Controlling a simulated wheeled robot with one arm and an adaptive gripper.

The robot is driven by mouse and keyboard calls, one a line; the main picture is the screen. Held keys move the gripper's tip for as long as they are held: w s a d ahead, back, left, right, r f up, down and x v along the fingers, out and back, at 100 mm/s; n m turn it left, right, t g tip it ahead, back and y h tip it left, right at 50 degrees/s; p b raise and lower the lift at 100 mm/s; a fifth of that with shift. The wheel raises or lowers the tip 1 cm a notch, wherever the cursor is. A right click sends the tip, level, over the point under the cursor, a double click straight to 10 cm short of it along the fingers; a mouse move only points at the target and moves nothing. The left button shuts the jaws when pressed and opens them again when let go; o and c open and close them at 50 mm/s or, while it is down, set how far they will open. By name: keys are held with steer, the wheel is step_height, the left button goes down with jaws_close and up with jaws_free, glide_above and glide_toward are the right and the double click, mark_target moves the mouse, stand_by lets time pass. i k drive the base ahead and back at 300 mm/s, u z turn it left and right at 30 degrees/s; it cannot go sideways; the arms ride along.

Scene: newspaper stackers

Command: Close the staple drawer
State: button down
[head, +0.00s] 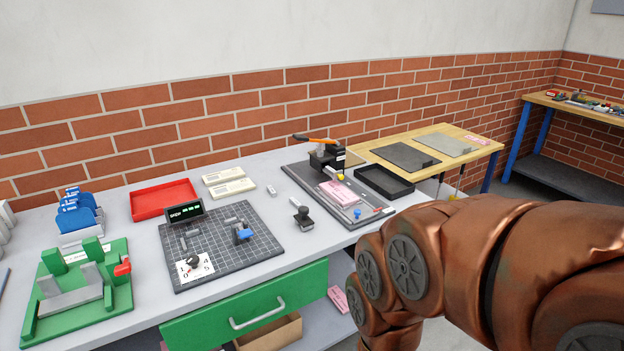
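A green drawer front (245,305) with a pale bar handle (258,313) is set under the front edge of the grey workbench (130,185). It is the only plain drawer I see, and no label on it can be read. I look down on it from above, and no drawer interior shows behind its top edge, so I cannot tell how far it is pulled out. My copper-coloured arm fills the lower right. My gripper is not in view, so its distance from the drawer does not show.
A black stapler-like device (325,157) with an orange lever stands on a dark board. A red tray (163,199), a gridded mat (178,252) and a green fixture (70,300) occupy the bench. A cardboard box (275,334) sits below the drawer. A wooden table (440,133) stands behind.

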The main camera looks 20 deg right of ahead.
mark_target(338, 174)
steer(key=i, duration=0.95)
